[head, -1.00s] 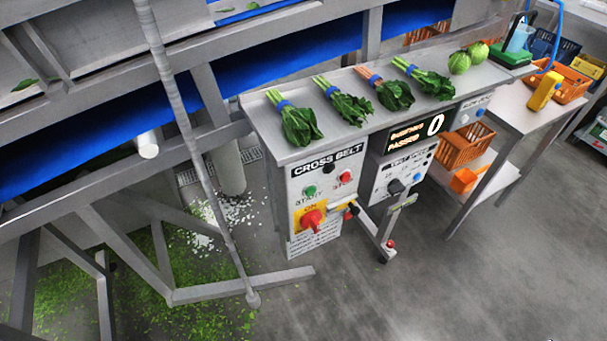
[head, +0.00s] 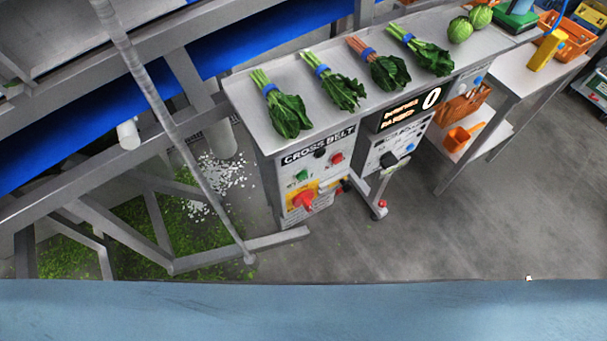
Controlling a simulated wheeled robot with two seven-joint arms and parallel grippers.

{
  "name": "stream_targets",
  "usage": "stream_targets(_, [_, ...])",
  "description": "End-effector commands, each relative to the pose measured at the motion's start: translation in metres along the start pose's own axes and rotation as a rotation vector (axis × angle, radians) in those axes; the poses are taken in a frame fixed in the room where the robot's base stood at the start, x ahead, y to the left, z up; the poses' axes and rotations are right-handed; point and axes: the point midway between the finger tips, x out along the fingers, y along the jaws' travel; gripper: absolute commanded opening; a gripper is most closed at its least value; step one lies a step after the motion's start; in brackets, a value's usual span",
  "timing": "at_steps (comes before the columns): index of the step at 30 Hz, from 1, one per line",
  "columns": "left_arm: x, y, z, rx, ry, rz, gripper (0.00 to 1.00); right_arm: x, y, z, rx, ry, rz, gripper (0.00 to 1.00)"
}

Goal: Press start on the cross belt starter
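The cross belt starter (head: 318,143) is a grey box under a steel shelf, with a black "CROSS BELT" label. On its front are a green start button (head: 302,175), a red button (head: 337,158) to its right and a small black part (head: 320,153) above. Below them a red rotary handle (head: 304,200) sits on a yellow plate. Neither of my grippers shows in the head view, and nothing touches the green button.
Bunches of greens (head: 288,114) and two round green vegetables (head: 460,29) lie on the steel shelf (head: 300,64). A counter box (head: 407,107) reads 0. A sloping steel post (head: 170,120) stands left of the starter. A blue-grey surface (head: 300,312) fills the bottom edge.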

Motion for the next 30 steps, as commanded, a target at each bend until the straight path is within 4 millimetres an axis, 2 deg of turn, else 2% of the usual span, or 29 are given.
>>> stream_targets(2, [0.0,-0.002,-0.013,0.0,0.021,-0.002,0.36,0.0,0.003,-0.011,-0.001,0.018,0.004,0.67])
stream_targets(5, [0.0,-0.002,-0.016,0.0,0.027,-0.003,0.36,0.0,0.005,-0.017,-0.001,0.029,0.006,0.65])
stream_targets(15, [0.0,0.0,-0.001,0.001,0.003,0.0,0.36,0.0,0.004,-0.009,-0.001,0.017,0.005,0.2])
stream_targets(20, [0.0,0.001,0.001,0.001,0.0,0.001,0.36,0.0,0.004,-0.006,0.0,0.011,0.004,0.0])
stream_targets(30, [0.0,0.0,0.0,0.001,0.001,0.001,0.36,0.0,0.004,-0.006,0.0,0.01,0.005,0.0])
